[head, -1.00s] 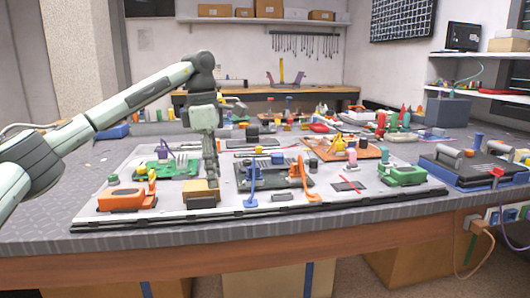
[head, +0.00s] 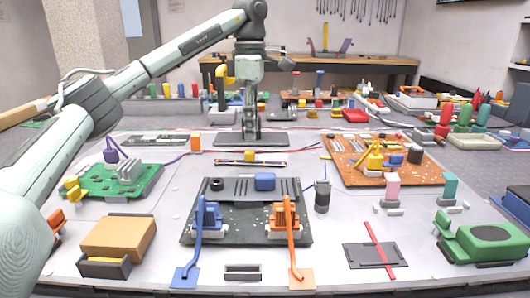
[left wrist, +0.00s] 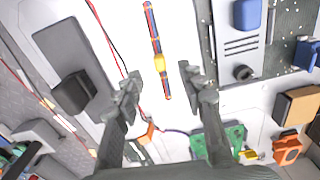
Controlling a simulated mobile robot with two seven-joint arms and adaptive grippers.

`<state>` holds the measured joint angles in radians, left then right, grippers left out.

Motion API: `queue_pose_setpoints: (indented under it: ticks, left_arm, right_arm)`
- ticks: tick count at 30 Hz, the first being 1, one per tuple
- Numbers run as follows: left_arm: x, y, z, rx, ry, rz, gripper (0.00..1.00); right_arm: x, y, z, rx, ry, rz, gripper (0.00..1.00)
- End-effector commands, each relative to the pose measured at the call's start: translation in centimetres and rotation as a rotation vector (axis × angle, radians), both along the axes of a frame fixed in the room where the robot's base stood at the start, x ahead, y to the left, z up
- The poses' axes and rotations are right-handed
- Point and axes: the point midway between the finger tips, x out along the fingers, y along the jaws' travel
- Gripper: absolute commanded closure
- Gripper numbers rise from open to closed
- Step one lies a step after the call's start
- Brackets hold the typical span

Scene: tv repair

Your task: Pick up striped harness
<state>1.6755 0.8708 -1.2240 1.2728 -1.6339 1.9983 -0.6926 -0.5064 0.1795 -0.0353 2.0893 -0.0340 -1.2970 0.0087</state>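The striped harness (head: 270,163) is a thin bar lying flat on the white board, behind the dark board with blue and orange connectors. In the left wrist view the striped harness (left wrist: 151,24) has red and blue stripes and a yellow piece around it. My left gripper (head: 250,138) hangs pointing down, just behind the harness in the head view. In the left wrist view my left gripper (left wrist: 160,82) has its fingers apart and nothing between them; the harness's near end lies beyond and below the gap. My right gripper is not seen.
A dark grey plate with a black block (left wrist: 72,92) lies beside the harness. A green circuit board (head: 110,180) is at left and an orange board (head: 385,160) at right. A tan block (head: 118,238) stands at front left.

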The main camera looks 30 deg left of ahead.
Motion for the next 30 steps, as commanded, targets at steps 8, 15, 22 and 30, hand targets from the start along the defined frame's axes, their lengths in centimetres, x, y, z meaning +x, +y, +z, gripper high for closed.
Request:
queue_pose_setpoints:
  ticks: [8,15,22,30]
  left_arm:
    - [-0.1,0.1,-2.8,0.001,0.003,0.001,0.6]
    - [0.0,0.8,-6.2,0.0,0.004,0.0,0.6]
    - [0.0,0.7,-7.8,0.0,0.001,0.0,0.6]
    - [0.0,0.7,-7.8,0.0,0.0,0.0,0.72]
  right_arm:
    - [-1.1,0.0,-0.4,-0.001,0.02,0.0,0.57]
    - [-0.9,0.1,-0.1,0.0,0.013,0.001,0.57]
    - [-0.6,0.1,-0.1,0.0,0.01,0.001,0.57]
    - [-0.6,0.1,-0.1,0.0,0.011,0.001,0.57]
